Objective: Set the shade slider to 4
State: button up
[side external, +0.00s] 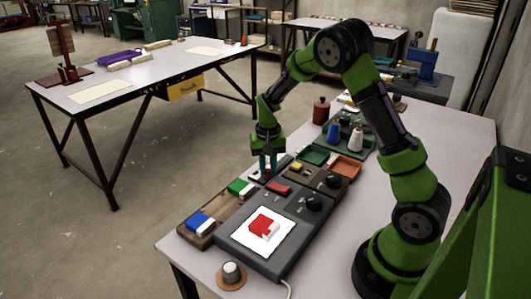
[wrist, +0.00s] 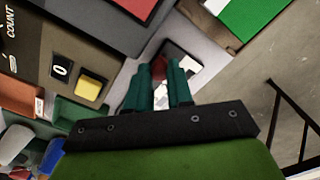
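My gripper (side external: 268,172) points down over the far left side of the control boxes. In the wrist view its two teal fingers (wrist: 168,82) stand close together with a narrow gap. A small red piece (wrist: 159,68) shows at the fingertips; I cannot tell whether the fingers touch or hold it. Beside it lies a small dark-edged, pale piece (wrist: 185,58), partly hidden by the fingers. No slider marked shade or scale number can be read. The dark grey console (side external: 290,262) has a screen (side external: 245,245) with a red and white figure.
A green and white block (side external: 240,187) and a blue and white block (side external: 200,222) lie in a wooden tray (side external: 190,236). A brown box marked COUNT (wrist: 40,45) shows 0 beside a yellow button (wrist: 92,88). Green and orange trays (side external: 346,167) and spools stand behind.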

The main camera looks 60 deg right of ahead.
grip_shut()
send_over(283, 164)
jog(key=shift+d+r, duration=0.1)
jog(key=shift+d, duration=0.05)
jog(key=shift+o, duration=2)
grip_release()
notch_tip(283, 164, up, 17)
